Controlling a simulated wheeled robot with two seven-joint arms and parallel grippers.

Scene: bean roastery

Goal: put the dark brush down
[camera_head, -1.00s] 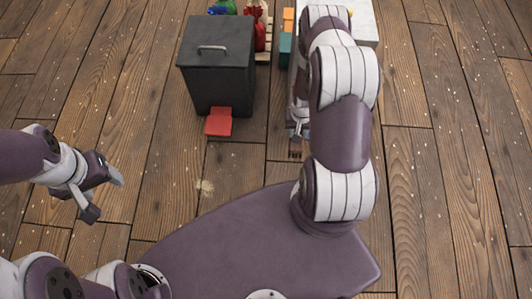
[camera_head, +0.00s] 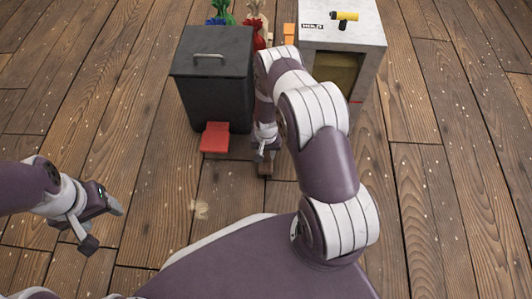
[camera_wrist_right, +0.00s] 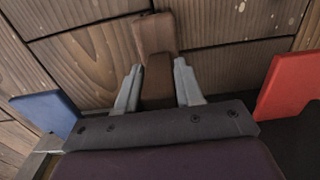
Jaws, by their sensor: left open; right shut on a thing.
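The dark brush (camera_wrist_right: 157,75) is a brown piece between the two grey fingers of my right gripper (camera_wrist_right: 157,88) in the right wrist view. A wider brown part of it points away over the floor. In the head view, the brush (camera_head: 265,169) shows small below my right gripper (camera_head: 265,150), low near the floor just right of the red pedal. I cannot tell whether it touches the floor. My left gripper (camera_head: 103,226) is open and empty over bare floor at the left.
A dark bin (camera_head: 208,85) with a red pedal (camera_head: 215,137) stands left of my right gripper. A pale cabinet (camera_head: 372,38) bearing a yellow-and-black tool (camera_head: 345,18) stands to the right. A blue piece (camera_wrist_right: 45,112) shows at the wrist view's left. Foreground floor is partly clear.

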